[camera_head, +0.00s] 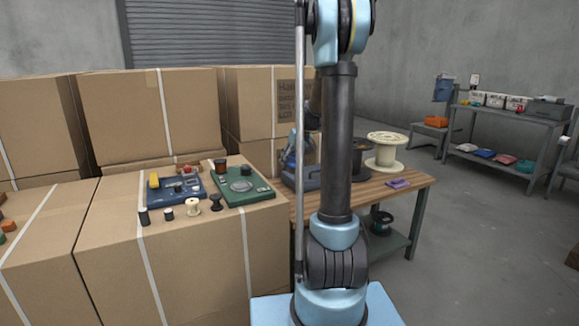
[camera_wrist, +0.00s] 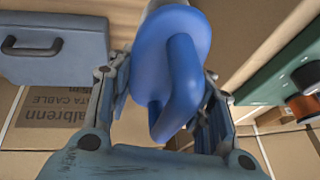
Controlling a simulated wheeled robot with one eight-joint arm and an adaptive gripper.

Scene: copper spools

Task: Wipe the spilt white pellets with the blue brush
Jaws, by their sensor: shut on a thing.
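The blue brush (camera_wrist: 150,62), with a rounded blue body and a looped handle, fills the middle of the wrist view. My gripper (camera_wrist: 165,74) has a finger on each side of it and is shut on it. The brush's underside and bristles are not clear. In the head view my gripper (camera_head: 291,152) is partly hidden behind my arm, above the left end of the wooden table (camera_head: 412,182). I cannot make out white pellets in either view.
Large cardboard boxes (camera_head: 190,270) stand at left. A blue tray (camera_head: 172,200) and a green tray (camera_head: 258,194) lie on them among small spools. A cream spool (camera_head: 386,143) and a purple item (camera_head: 398,184) are on the table. A blue-grey case (camera_wrist: 55,55) shows in the wrist view.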

